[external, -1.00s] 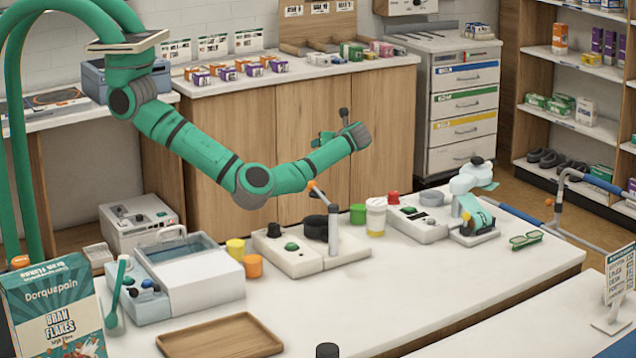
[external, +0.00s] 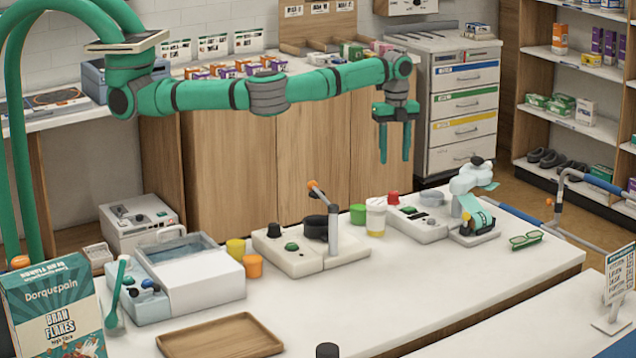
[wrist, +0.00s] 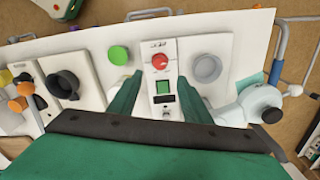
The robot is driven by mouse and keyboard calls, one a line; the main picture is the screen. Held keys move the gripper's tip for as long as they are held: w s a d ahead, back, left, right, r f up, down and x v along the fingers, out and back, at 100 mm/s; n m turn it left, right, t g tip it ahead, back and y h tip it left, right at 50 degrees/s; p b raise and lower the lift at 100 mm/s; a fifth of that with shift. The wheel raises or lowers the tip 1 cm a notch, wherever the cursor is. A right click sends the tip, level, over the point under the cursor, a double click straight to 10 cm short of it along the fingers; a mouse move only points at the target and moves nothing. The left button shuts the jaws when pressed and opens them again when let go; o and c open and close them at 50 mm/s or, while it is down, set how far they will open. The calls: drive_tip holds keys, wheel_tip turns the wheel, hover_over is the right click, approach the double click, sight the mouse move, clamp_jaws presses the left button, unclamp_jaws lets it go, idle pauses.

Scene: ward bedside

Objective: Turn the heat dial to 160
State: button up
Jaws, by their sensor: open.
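My gripper (external: 395,160) is open and empty, pointing down above the far side of the white table in the external view. Its two green fingers show apart in the wrist view (wrist: 160,80). Between and beyond them is a white control unit with a red knob (wrist: 160,62) and a green switch (wrist: 164,87). The same unit appears in the external view (external: 420,230). A grey round piece (wrist: 207,68) lies to its right. No scale or number 160 is readable, and I cannot tell which control is the heat dial. The gripper touches nothing.
A unit with a black round part (external: 315,228) and an upright post stands left. A green pot (external: 357,213) and a yellow-labelled jar (external: 376,220) stand nearby. A white microscope-like device (external: 472,205) stands right.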

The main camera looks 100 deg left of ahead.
sight(393, 192)
wheel_tip(393, 192, down, 11)
drive_tip(key=shift+r, duration=0.2)
idle(0.4)
drive_tip(key=shift+a, duration=0.1)
drive_tip(key=c, duration=1)
